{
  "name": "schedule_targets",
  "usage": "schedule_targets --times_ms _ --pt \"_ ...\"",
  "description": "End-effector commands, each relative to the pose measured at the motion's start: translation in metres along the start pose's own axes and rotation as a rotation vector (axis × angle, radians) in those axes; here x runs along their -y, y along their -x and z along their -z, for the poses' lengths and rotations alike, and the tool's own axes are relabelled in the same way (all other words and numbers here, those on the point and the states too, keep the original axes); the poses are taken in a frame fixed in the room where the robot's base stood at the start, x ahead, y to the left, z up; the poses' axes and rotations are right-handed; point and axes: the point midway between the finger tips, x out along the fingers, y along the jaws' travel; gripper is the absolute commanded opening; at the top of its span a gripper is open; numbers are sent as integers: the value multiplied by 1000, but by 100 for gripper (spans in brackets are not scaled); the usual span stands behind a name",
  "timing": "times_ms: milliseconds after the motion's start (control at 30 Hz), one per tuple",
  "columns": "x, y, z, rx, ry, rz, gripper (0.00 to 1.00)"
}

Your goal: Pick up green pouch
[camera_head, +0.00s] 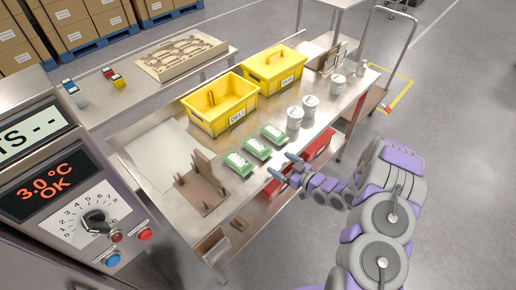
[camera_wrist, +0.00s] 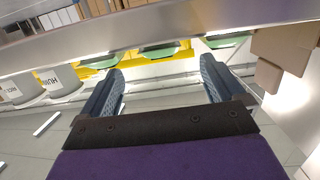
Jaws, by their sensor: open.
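Three green pouches with white labels lie in a row on the steel table: a near-left one (camera_head: 239,163), a middle one (camera_head: 256,149) and a far-right one (camera_head: 272,133). My gripper (camera_head: 282,166) is open and empty at the table's front edge, just right of the pouches and apart from them. In the wrist view, my gripper's (camera_wrist: 160,68) two fingers are spread with nothing between them. Parts of the green pouches (camera_wrist: 163,50) show beyond the fingertips, partly hidden by a steel edge.
Two yellow bins (camera_head: 222,120) (camera_head: 274,84) stand behind the pouches. White tubs (camera_head: 294,118) stand to their right. A brown wooden stand (camera_head: 202,183) is at the left. A red bin (camera_head: 318,148) sits under the tabletop. A control panel (camera_head: 70,190) fills the left side.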

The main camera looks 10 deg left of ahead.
Motion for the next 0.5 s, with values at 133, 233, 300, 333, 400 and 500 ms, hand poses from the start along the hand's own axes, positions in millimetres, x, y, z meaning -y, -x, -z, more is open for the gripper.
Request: schedule_targets --times_ms 133,233,300,333,400,500 --pt "1 -24 0 -2 2 2 96" --pt "1 -38 0 -3 -1 4 96" --pt "1 -46 0 -3 -2 2 96" --pt "0 -49 0 -3 -1 2 96" --pt "-1 -54 0 -3 -2 1 96" --pt "-1 -58 0 -3 -3 0 96"
